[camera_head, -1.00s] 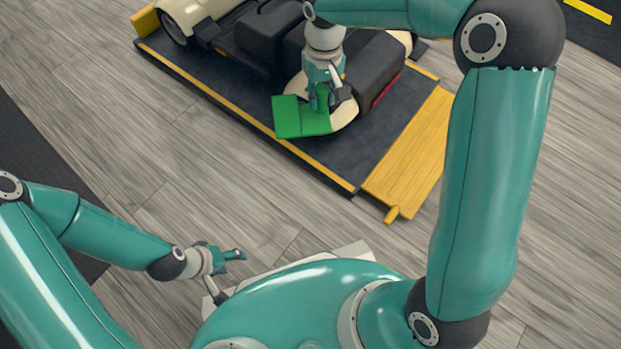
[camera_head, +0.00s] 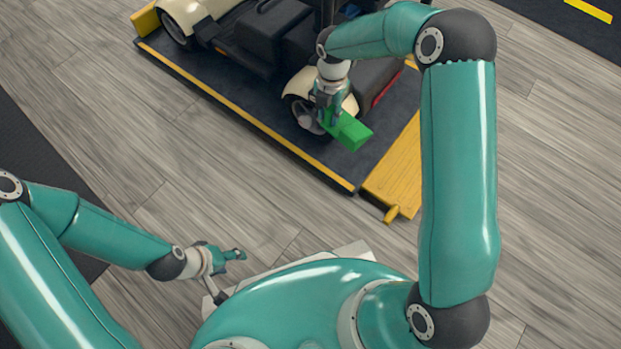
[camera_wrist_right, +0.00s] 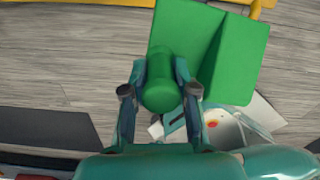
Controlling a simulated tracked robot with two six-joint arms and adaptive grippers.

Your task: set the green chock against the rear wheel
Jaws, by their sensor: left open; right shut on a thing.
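The green chock (camera_head: 350,132) is held by my right gripper (camera_head: 329,115), beside the scooter's rear wheel (camera_head: 304,113) at the near right corner of the scooter. In the right wrist view the chock (camera_wrist_right: 232,55) fills the upper middle, and my right gripper (camera_wrist_right: 160,100) is shut on its round green handle. The chock appears to be above the dark platform (camera_head: 270,115); whether it touches platform or wheel I cannot tell. The gripper hides part of the wheel. My left gripper (camera_head: 236,255) is open and empty, low over the floor at lower left.
The cream and black scooter (camera_head: 260,40) stands on the dark platform with yellow edges. A yellow ramp (camera_head: 398,175) lies at the platform's right end. Grey plank floor (camera_head: 180,150) in front of the platform is clear.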

